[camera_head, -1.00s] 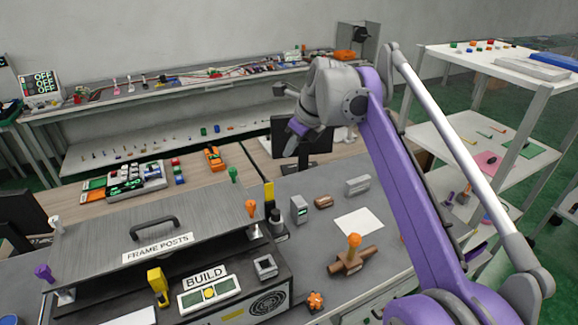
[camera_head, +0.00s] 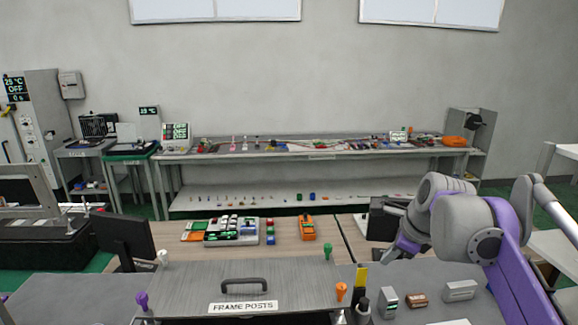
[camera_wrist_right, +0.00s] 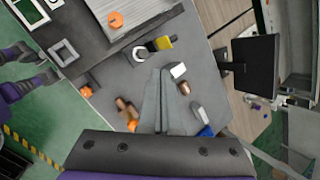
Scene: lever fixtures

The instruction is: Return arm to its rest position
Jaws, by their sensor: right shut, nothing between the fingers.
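My right arm (camera_head: 490,235) is purple and grey and comes in from the right in the head view. Its gripper (camera_head: 403,248) hangs over the table, in front of the dark monitor (camera_head: 381,216). In the right wrist view the two grey fingers (camera_wrist_right: 160,76) lie together, shut, with nothing held. They hang above the grey worktop and its small blocks, apart from them as far as I can tell. My left gripper is not in view.
A metal plate labelled FRAME POSTS (camera_head: 190,285) with a handle stands at the front. Small blocks, such as a grey one (camera_head: 460,291) and a brown one (camera_head: 416,300), lie right of it. A long shelf bench (camera_head: 320,155) runs along the wall.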

